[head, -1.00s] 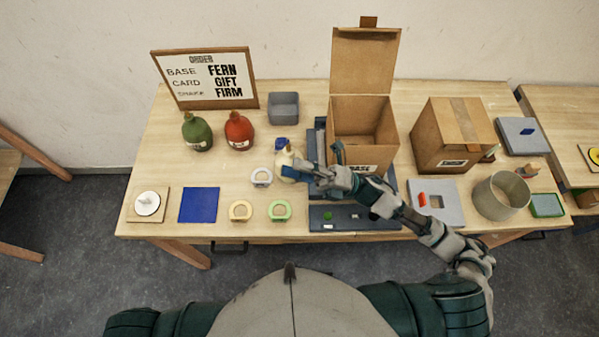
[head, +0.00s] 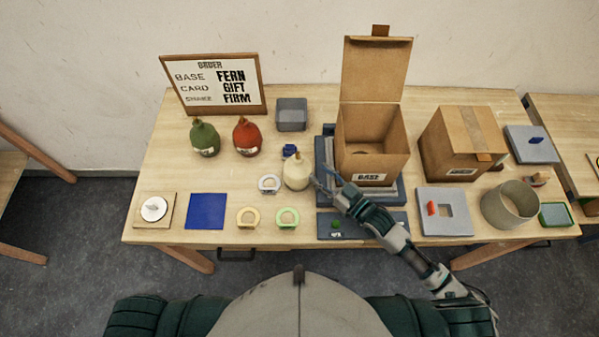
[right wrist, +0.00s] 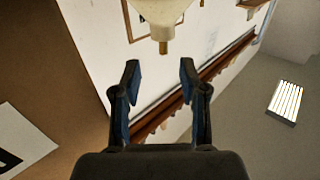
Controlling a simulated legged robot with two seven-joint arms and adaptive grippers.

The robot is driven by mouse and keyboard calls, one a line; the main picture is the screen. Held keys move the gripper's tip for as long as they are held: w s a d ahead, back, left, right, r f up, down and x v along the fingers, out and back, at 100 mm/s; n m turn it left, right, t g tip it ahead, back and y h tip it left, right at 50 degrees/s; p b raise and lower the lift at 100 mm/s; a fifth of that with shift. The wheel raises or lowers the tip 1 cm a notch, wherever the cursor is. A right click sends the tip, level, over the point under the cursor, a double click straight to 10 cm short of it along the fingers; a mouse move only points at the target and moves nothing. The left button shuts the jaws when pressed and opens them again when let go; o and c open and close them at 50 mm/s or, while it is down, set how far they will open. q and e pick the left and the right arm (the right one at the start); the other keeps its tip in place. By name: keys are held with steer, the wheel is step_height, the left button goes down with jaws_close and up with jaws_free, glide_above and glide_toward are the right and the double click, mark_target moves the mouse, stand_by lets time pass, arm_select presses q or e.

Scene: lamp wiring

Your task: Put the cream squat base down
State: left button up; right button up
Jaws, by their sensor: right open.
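The cream squat base (head: 296,173) stands upright on the wooden table, left of the open carton, with its narrow neck pointing up. My right gripper (head: 322,184) is just right of the base, open and empty, with a small gap between them. In the right wrist view, the open fingers (right wrist: 160,75) have nothing between them, and the cream base (right wrist: 162,15) shows ahead of the tips at the top edge, partly cut off. My left gripper is out of view.
The open carton (head: 370,140) stands close to my right arm. Green (head: 204,138) and red (head: 246,137) bases stand further left. Table between the blue square (head: 206,211) and these bases is clear.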

mark_target(299, 157)
steer(key=x, duration=0.4)
steer(key=shift+a, duration=0.15)
steer(key=shift+w+a+r, duration=0.1)
steer(key=shift+w+a, duration=0.05)
steer(key=shift+a, duration=0.15)
steer(key=x, duration=0.1)
steer(key=p+x, duration=0.1)
steer(key=x, duration=0.2)
steer(key=shift+w+a+r+p, duration=0.2)
steer(key=shift+a+r+p, duration=0.05)
steer(key=shift+a+p, duration=0.05)
steer(key=shift+w, duration=0.15)
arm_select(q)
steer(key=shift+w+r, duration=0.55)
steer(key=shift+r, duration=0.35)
arm_select(e)
steer(key=shift+d, duration=0.15)
steer(key=c, duration=0.6)
jaws_close()
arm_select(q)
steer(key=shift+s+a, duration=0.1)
arm_select(e)
steer(key=shift+r, duration=0.1)
